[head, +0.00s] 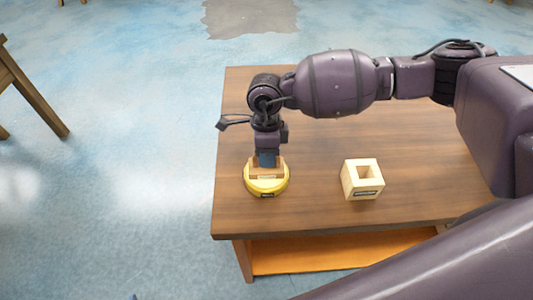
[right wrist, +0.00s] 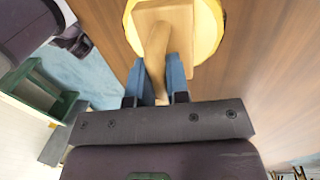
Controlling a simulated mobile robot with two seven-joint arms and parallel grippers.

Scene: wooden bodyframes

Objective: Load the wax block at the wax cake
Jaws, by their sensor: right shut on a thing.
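The wax cake (head: 281,186) is a round yellow disc near the left edge of the table; it also shows at the top of the right wrist view (right wrist: 213,47). The wax block (head: 254,169) is a wooden piece with a flat base and a handle. Its base lies over the cake, seemingly touching it, and shows in the right wrist view (right wrist: 182,17). My right gripper (head: 267,161) points down and is shut on the block's handle, between blue fingers (right wrist: 156,72). The fingers hide part of the handle. My left gripper is out of view.
A pale wooden holder (head: 376,184) with a square opening stands to the right of the cake. The brown table top (head: 318,211) is otherwise clear. An orange lower shelf (head: 330,252) shows beneath it. A wooden furniture leg (head: 38,100) stands at the left.

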